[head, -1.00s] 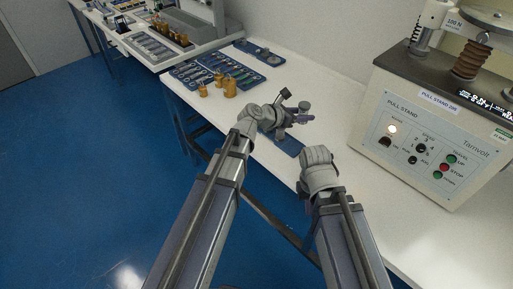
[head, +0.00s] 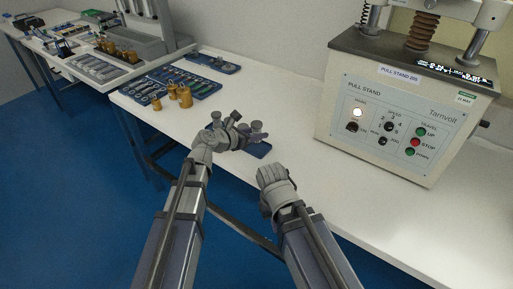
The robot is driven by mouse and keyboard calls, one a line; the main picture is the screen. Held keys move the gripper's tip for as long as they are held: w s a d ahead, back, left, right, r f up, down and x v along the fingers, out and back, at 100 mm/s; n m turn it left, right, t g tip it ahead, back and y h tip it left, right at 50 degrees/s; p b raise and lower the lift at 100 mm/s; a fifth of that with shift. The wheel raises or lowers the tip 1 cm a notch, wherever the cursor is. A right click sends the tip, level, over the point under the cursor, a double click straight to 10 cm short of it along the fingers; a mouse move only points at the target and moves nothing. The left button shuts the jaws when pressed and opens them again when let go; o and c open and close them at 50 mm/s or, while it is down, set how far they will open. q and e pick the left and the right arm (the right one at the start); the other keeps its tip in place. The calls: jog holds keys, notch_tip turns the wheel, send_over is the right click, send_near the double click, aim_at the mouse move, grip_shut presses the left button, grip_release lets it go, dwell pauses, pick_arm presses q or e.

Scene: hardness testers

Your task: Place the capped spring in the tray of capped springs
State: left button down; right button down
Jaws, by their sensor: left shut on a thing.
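My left gripper (head: 244,132) is over the white bench, close above a small blue tray (head: 262,152). It is shut on a small grey piece (head: 256,126), which I take to be the capped spring; its form is hard to make out at this size. The gripper and arm hide most of the blue tray, so I cannot tell what lies in it or whether the piece touches it. My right gripper (head: 272,172) is lower and to the right, near the bench's front edge; its fingers are hidden behind its wrist.
A pull stand (head: 400,120) fills the bench's right side. Brass weights (head: 184,97) and a blue tray of small parts (head: 188,82) stand at the left, with another blue tray (head: 213,63) behind. Bare white bench lies between the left gripper and the pull stand.

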aim_at(257, 147)
pick_arm(q)
jog(key=shift+f+b, duration=1.95)
jog(key=shift+r, duration=0.15)
jog(key=c, duration=0.8)
grip_release()
jog(key=shift+o, duration=0.2)
jog(key=p+v, duration=0.5)
jog(key=v, duration=0.7)
